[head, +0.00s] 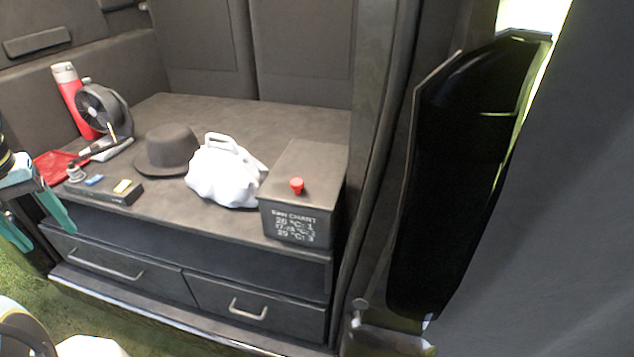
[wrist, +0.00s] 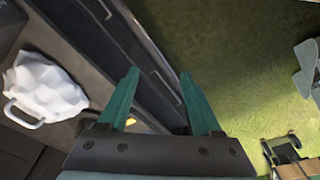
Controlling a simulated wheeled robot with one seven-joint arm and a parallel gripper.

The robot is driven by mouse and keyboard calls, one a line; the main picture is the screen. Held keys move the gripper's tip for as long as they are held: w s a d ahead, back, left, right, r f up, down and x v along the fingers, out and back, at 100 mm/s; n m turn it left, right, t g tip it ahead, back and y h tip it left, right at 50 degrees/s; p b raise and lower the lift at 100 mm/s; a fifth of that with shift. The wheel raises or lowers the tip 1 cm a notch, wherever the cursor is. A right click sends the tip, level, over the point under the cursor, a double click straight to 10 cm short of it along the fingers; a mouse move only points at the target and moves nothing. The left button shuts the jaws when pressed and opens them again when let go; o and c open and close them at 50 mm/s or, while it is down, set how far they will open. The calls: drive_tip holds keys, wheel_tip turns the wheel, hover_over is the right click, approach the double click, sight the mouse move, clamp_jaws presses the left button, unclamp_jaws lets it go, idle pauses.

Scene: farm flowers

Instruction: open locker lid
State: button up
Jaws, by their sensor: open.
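A dark grey box (head: 296,222) stands at the right end of the vehicle's shelf, with white lettering on its front. I take it to be the locker. Its flat lid (head: 312,160) looks shut, with a red knob (head: 297,185) near the front edge. My gripper (head: 48,222) is at the far left of the head view, its teal fingers apart and empty. It is in front of the shelf's left end, well away from the box. In the wrist view my gripper (wrist: 159,74) points along the drawer fronts and the grass; the box cannot be made out there.
A white bag (head: 226,172) sits just left of the box and also shows in the wrist view (wrist: 45,88). A hat (head: 167,150), a fan (head: 100,108) and a red bottle (head: 72,95) stand further left. Drawers (head: 256,306) are below. The open door (head: 455,180) bounds the right.

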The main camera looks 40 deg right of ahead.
drive_tip(key=w+d+m+p, duration=0.1)
drive_tip(key=d+m, duration=0.4)
drive_tip(key=d, duration=0.4)
drive_tip(key=m+g+h+p, duration=0.3)
drive_tip(key=m+h, duration=0.1)
drive_tip(key=m, duration=1)
approach(297, 181)
drive_tip(key=x, duration=0.8)
drive_tip(key=shift+f, duration=0.15)
drive_tip(key=shift+c, duration=0.2)
clamp_jaws()
drive_tip(key=shift+p, duration=0.3)
